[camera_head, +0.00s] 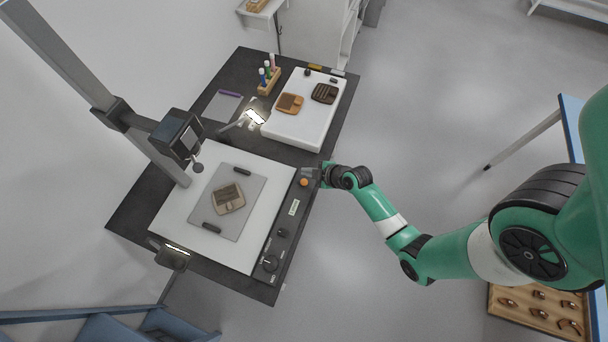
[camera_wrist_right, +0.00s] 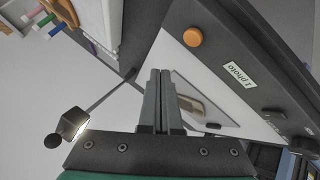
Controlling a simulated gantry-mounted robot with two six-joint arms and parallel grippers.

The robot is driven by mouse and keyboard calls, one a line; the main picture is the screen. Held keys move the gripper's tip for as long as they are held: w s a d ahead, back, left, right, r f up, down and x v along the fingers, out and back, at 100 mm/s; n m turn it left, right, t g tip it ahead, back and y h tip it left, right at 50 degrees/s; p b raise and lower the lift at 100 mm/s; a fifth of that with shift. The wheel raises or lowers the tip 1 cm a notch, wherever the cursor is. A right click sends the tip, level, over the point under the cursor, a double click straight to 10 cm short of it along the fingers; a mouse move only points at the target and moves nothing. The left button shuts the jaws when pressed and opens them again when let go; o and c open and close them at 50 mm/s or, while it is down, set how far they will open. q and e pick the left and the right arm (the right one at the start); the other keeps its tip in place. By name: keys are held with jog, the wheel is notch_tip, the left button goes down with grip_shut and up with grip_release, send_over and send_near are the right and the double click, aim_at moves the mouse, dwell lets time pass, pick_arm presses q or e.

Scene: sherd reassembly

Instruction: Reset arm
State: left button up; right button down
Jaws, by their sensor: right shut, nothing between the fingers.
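My right gripper (camera_head: 308,172) is at the right edge of the black table, beside the orange button (camera_head: 304,182) of the photo stand. In the right wrist view its two fingers (camera_wrist_right: 158,75) lie together, shut and empty. The orange button also shows in the right wrist view (camera_wrist_right: 193,37), apart from the fingers. My right arm reaches in from the right of the head view. My left gripper is not in view.
A brown sherd (camera_head: 229,198) lies on the grey mat (camera_head: 254,184) of the photo stand. An orange-brown sherd (camera_head: 290,103) and a dark sherd (camera_head: 324,93) lie on a white block (camera_head: 292,132). A vial rack (camera_head: 268,82) stands behind. A camera column (camera_head: 70,60) rises at left.

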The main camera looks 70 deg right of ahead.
dwell(0.4)
jog(key=w+a+r+t, duration=0.25)
jog(key=w+r, duration=0.35)
jog(key=r, duration=0.6)
jog(key=w+a+r+m+t, duration=0.1)
jog(key=w+r+t, duration=0.2)
jog(key=w+r, duration=0.55)
jog(key=w+a+r+t, duration=0.1)
jog(key=w+r+t, duration=0.25)
jog(key=r, duration=1.15)
jog(key=s+a+r+m+t+y, duration=0.15)
jog(key=a+r, duration=0.25)
jog(key=r, duration=0.5)
jog(key=s+a+r+t, duration=0.1)
jog(key=a+r+t, duration=0.25)
jog(key=r, duration=0.45)
jog(key=s+a+r+t+y, duration=0.1)
jog(key=a+r, duration=0.4)
jog(key=r, duration=0.4)
jog(key=s+a+r+m+t+y, duration=0.2)
jog(key=s+a+r+t, duration=0.25)
jog(key=s+r, duration=0.55)
notch_tip(320, 180, up, 24)
jog(key=w+p, duration=0.1)
jog(key=p, duration=2.1)
jog(key=shift+w+a+f+g+p, duration=0.2)
jog(key=shift+w+a+g+p, duration=0.05)
jog(key=shift+a+g+p, duration=0.2)
